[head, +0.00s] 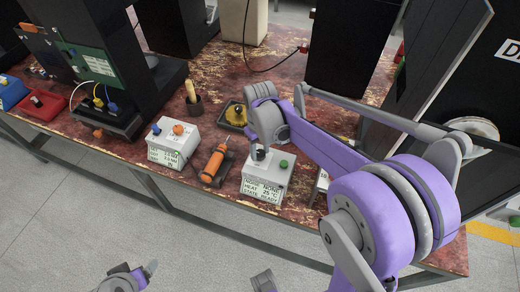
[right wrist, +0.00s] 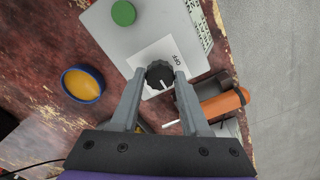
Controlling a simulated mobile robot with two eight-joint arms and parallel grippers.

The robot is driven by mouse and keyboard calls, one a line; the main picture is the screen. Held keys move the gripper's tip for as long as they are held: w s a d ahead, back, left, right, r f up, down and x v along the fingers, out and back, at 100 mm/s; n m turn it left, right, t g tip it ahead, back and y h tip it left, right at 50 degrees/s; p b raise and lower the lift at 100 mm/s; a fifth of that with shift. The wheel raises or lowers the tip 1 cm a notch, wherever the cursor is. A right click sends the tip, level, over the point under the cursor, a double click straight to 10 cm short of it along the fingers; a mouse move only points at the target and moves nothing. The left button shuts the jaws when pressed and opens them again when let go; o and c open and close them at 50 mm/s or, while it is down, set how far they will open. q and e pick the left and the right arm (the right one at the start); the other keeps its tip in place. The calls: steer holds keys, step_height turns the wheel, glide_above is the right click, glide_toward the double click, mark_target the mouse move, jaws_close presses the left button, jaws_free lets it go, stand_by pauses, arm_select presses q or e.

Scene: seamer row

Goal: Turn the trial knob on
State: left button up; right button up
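A white control box (head: 268,178) with a green button (head: 283,164) and a text display stands near the table's front edge. In the right wrist view its top carries a black round knob (right wrist: 160,75) with a white pointer line, on a white plate that reads OFF. I cannot read whether the knob is labelled trial. My right gripper (right wrist: 160,73) is over the box, its two fingers on either side of the knob, with a narrow gap at the left finger. In the head view my right gripper (head: 259,153) largely hides the knob. A part of my left arm shows at the bottom left.
An orange cylindrical tool (head: 213,164) lies left of the box. Beyond it is a second white box (head: 173,142) with an orange button. A yellow-topped round item (head: 235,114) sits behind the control box. Black machine columns stand at the back.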

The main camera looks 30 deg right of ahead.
mark_target(260, 154)
steer(key=o, duration=0.4)
step_height(260, 154, up, 11)
steer(key=shift+f+p, duration=0.1)
steer(key=shift+p, duration=0.45)
stand_by(0.3)
steer(key=s+a+f+t+p, duration=0.1)
steer(key=s+a, duration=0.1)
steer(key=s, duration=0.3)
steer(key=s+a+f+t+p, duration=0.1)
steer(key=s+a+t, duration=0.1)
steer(key=s, duration=0.3)
steer(key=s+a+f+m+t+p, duration=0.1)
steer(key=s+a+t+p, duration=0.1)
steer(key=s, duration=0.3)
steer(key=shift+s+a+f, duration=0.3)
steer(key=shift+a+f, duration=0.05)
steer(key=shift+a, duration=0.2)
